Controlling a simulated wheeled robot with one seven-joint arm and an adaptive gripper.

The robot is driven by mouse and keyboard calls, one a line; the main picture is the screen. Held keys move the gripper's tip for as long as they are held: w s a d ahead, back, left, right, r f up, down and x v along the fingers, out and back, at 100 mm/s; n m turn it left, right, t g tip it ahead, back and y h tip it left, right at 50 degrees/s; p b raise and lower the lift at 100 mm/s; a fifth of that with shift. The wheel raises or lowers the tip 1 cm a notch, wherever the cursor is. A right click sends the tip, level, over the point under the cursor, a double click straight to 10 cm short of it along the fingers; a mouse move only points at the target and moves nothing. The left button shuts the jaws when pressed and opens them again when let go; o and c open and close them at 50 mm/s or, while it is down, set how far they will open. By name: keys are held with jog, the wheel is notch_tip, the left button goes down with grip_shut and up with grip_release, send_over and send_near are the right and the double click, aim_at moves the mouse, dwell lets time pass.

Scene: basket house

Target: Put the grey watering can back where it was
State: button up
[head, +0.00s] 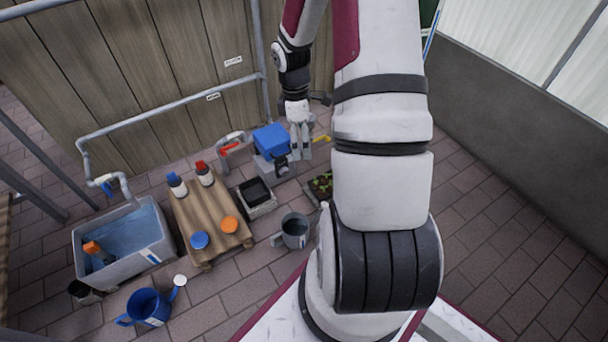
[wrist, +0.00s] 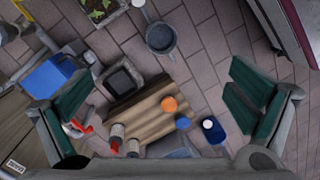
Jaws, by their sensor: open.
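The grey watering can (head: 296,231) stands on the brick paving, right of the wooden pallet in the head view. In the wrist view the can (wrist: 160,39) is at the top centre, seen from above, with its opening showing. My gripper (head: 300,153) is in the air near the blue-lidded box, up and away from the can. Its two green-padded fingers (wrist: 160,85) are spread wide in the wrist view, with nothing between them.
The pallet (head: 207,240) carries bottles and orange and blue round items. A grey water tub (head: 150,262) and a blue watering can (head: 148,307) are at left. Paving at right is clear.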

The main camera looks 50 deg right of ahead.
jog(key=s+a+r+m+h, duration=0.1)
jog(key=s+a+r+m, duration=0.15)
jog(key=a+r, duration=0.65)
jog(key=s+a+r+m+h, duration=0.15)
jog(key=s+a+r, duration=0.25)
jog(key=r, duration=0.9)
jog(key=s+a+r+m+y, duration=0.1)
jog(key=s+a+r+m, duration=0.1)
jog(key=s+a, duration=0.4)
jog(key=s+a+r+m+t+y, duration=0.1)
jog(key=s+a+r+m, duration=0.2)
jog(key=s+a, duration=0.3)
jog(key=s+r, duration=0.1)
jog(key=s, duration=0.4)
jog(key=shift+a+r+t, duration=0.15)
jog(key=shift+a+t, duration=0.1)
jog(key=shift+t, duration=0.05)
